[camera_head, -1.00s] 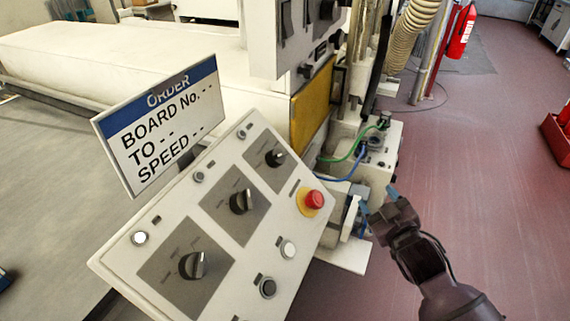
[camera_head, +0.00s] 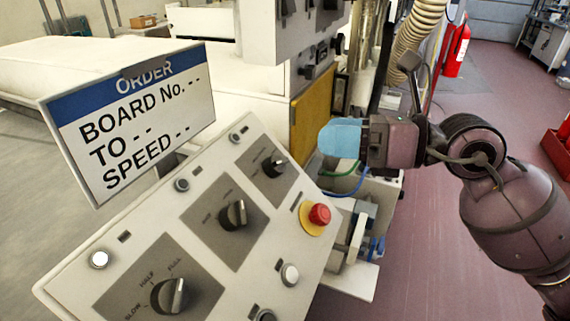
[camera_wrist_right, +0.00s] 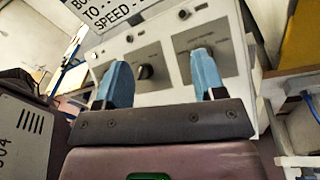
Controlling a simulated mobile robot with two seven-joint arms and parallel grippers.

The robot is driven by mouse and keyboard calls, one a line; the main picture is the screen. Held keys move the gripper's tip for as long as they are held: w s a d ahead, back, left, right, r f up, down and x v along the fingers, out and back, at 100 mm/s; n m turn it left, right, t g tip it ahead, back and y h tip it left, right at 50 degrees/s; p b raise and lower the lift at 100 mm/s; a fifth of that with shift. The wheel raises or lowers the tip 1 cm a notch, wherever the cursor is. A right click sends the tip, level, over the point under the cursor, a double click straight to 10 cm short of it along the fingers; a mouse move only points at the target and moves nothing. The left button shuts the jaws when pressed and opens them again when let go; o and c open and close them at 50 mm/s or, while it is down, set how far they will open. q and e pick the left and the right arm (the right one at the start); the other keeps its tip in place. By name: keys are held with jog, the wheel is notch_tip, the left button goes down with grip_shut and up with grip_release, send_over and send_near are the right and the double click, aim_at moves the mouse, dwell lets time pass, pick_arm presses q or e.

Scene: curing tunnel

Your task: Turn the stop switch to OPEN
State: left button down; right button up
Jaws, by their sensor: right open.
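The sloped white control panel (camera_head: 92,262) carries three black rotary knobs on grey plates. The lower knob (camera_head: 168,295) is marked SLOW, HALF, FULL. The middle knob (camera_head: 233,215) and upper right knob (camera_head: 275,164) have lettering too small to read, so I cannot tell which is the stop switch. My right gripper (camera_head: 340,138) is open, with blue fingertips, beyond the panel's upper right edge and apart from the knobs. In the right wrist view, one knob (camera_wrist_right: 146,72) shows between the fingers; the right finger covers part of another plate. My left gripper is not in view.
A red mushroom button (camera_head: 319,214) on a yellow ring sits near the panel's right edge. An ORDER sign (camera_head: 130,120) stands along its left side. A yellow machine panel (camera_head: 312,108) and cables are behind my gripper. Red floor (camera_head: 430,240) is open at right.

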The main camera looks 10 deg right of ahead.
aim_at(284, 163)
notch_tip(284, 163, down, 5)
jog(key=w+d+h, duration=0.1)
jog(key=d+h, duration=0.1)
jog(key=h, duration=0.2)
jog(key=shift+t, duration=0.3)
jog(key=b+x, duration=0.1)
jog(key=x, duration=0.8)
jog(key=shift+w+a+f, duration=0.1)
jog(key=shift+w, duration=0.1)
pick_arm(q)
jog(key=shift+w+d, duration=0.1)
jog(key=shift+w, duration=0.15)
pick_arm(e)
jog(key=shift+w+a+f, duration=0.15)
jog(key=shift+w+a, duration=0.15)
jog(key=shift+a, duration=0.15)
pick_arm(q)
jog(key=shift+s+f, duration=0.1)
pick_arm(e)
jog(key=shift+c, duration=0.4)
